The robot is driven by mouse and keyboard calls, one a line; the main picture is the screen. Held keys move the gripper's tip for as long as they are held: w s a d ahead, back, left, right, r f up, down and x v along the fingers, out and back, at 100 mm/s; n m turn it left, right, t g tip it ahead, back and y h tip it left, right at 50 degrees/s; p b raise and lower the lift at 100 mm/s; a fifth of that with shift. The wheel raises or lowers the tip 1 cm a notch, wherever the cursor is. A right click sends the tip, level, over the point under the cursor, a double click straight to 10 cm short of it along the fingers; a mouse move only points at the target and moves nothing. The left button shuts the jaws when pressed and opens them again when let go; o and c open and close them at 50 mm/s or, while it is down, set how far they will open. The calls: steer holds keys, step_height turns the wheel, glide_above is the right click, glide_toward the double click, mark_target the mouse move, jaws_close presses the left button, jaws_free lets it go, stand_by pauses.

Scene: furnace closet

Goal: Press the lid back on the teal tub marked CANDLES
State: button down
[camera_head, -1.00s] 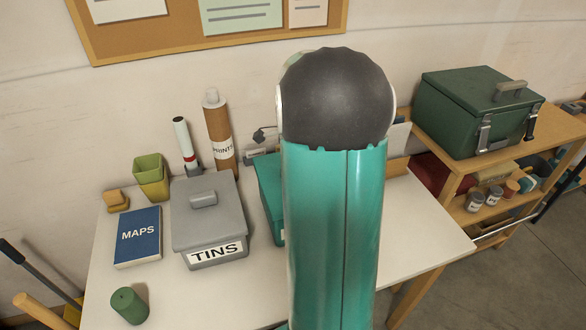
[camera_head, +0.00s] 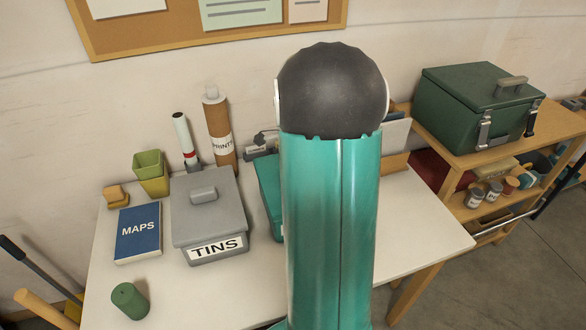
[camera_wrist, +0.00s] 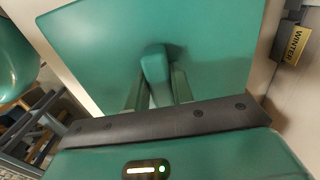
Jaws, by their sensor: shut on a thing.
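A teal tub (camera_head: 268,195) stands on the table to the right of the grey TINS tub, mostly hidden behind my arm in the head view. No CANDLES marking shows. In the wrist view a flat teal lid (camera_wrist: 205,35) with a raised bar handle (camera_wrist: 155,70) fills most of the picture. My gripper (camera_wrist: 158,92) is shut on that handle, one finger on each side. The lid's lower part is hidden by my gripper. I cannot tell whether the lid touches the tub's rim.
The grey TINS tub (camera_head: 207,220), MAPS book (camera_head: 138,235), green cylinder (camera_head: 130,300), yellow-green cup (camera_head: 151,172) and PRINTS tube (camera_head: 219,135) stand left on the white table (camera_head: 430,235). A dark green latched box (camera_head: 470,110) sits on the right shelf. A WINTER tag (camera_wrist: 296,45) shows.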

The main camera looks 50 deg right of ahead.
steer(key=shift+f, duration=0.15)
steer(key=c, duration=1.1)
jaws_free()
step_height(320, 180, up, 14)
steer(key=shift+f, duration=0.1)
steer(key=shift+s, duration=0.15)
